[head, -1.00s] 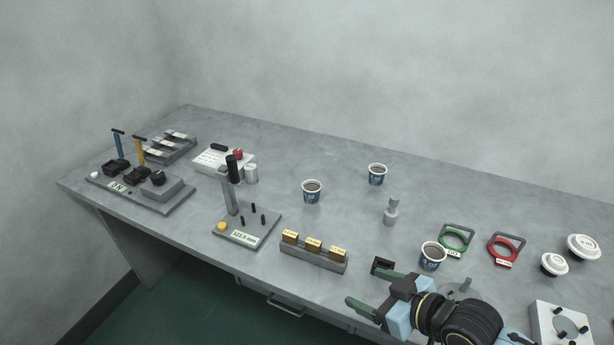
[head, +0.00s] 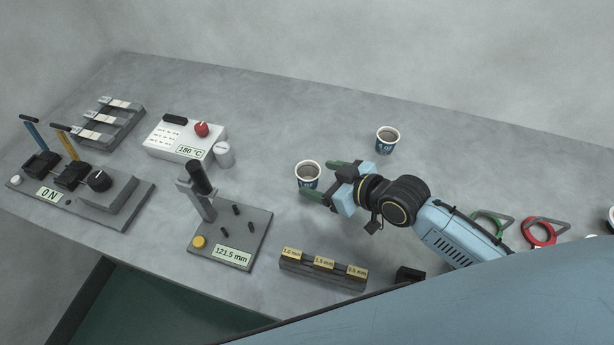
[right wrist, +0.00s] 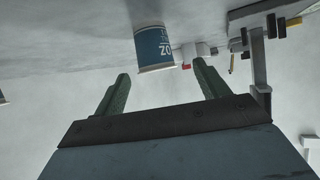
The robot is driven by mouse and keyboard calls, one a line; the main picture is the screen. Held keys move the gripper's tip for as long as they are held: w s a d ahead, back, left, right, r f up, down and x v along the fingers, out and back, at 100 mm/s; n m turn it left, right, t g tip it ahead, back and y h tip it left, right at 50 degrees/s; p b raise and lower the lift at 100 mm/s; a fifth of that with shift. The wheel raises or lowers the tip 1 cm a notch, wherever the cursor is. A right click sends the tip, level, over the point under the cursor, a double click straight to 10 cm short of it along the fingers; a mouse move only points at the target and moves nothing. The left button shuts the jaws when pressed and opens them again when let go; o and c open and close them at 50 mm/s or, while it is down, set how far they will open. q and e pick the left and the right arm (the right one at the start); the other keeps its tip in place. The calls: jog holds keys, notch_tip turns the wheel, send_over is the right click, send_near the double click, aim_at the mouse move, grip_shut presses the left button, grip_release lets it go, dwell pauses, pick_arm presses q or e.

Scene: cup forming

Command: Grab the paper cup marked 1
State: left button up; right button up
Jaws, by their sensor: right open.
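A white paper cup with a blue band (head: 308,178) stands upright on the table, just ahead of my right gripper (head: 322,180). My right gripper is open, its green fingers pointing left toward this cup. In the right wrist view the cup (right wrist: 154,48) appears upside down, ahead of the gap between the fingertips (right wrist: 161,71), with nothing held. A second similar cup (head: 387,141) stands farther back to the right. I cannot read the numbers on the cups with certainty. My left gripper does not show.
A gauge stand (head: 233,241) reading 121.5 mm and a rack of gold blocks (head: 322,273) stand nearer the front. A heater box marked 180 °C (head: 178,146) is to the left. The back table is clear.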

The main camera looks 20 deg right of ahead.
aim_at(301, 172)
jog(key=shift+x, duration=0.8)
jog(key=shift+w+f, duration=0.1)
jog(key=shift+w, duration=0.1)
jog(key=shift+w+a+f+b, duration=0.3)
jog(key=shift+w+f, duration=0.1)
jog(key=shift+w, duration=0.1)
jog(key=x, duration=0.3)
jog(key=shift+w+f+b, duration=0.2)
jog(key=shift+w+b, duration=0.1)
jog(key=shift+b, duration=0.05)
jog(key=shift+w+a+f, duration=0.1)
jog(key=shift+w, duration=0.05)
jog(key=shift+c, duration=0.3)
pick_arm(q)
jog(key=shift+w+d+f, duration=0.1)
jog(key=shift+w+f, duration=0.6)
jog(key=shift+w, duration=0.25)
pick_arm(e)
jog(key=c, duration=1)
